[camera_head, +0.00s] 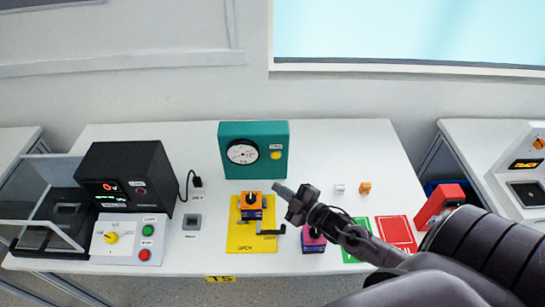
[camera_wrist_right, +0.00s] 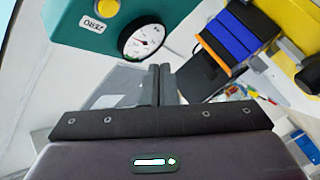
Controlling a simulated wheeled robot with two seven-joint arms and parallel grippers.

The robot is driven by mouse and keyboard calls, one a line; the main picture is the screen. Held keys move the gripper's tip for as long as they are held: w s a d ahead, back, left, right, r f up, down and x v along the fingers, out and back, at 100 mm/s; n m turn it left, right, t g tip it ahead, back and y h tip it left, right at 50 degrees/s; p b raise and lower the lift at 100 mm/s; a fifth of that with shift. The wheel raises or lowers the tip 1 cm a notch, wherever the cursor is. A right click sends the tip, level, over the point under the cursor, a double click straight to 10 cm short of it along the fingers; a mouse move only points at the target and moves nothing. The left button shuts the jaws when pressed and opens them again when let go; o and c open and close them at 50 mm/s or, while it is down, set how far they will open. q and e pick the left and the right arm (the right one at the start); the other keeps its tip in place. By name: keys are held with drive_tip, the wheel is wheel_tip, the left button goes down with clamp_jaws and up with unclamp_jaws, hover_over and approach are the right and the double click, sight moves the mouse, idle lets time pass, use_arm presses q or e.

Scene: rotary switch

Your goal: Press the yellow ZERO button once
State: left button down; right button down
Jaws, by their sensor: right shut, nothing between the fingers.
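The yellow ZERO button (camera_head: 276,155) is on the front of a teal box (camera_head: 232,130), right of a round white dial (camera_head: 242,152). In the right wrist view the button (camera_wrist_right: 107,8) is at the top, beside its ZERO label (camera_wrist_right: 91,24), with the dial (camera_wrist_right: 143,41) nearby. My right gripper (camera_head: 278,188) is shut and empty, below and in front of the button, apart from it. Its fingertips also show in the wrist view (camera_wrist_right: 160,70), pointing below the dial. My left gripper is not in view.
An orange and blue block device (camera_head: 251,208) stands on a yellow plate (camera_head: 238,238) just left of my gripper. A purple block (camera_head: 312,240) is under my right arm. A black display box (camera_head: 126,165) and a button panel (camera_head: 128,240) stand at the left.

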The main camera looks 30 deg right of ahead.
drive_tip(key=shift+d, duration=0.1)
drive_tip(key=b, duration=0.4)
approach(272, 157)
drive_tip(key=w+a, duration=0.3)
drive_tip(key=shift+w+d+f+b, duration=0.1)
drive_tip(key=shift+w+b, duration=0.1)
drive_tip(key=shift+w, duration=0.25)
drive_tip(key=shift+w+d+f+b, duration=0.15)
drive_tip(key=shift+w+b, duration=0.05)
drive_tip(key=shift+w, duration=0.25)
idle(1.1)
drive_tip(key=shift+w+d, duration=0.2)
drive_tip(key=shift+w, duration=0.2)
drive_tip(key=shift+w+d+b, duration=0.25)
drive_tip(key=shift+w+b, duration=0.1)
drive_tip(key=shift+b, duration=0.05)
idle(0.5)
drive_tip(key=shift+s+a+r, duration=0.1)
drive_tip(key=shift+s, duration=0.05)
idle(0.3)
drive_tip(key=shift+s+a+p, duration=0.35)
drive_tip(key=shift+s+p, duration=0.25)
drive_tip(key=shift+p, duration=0.05)
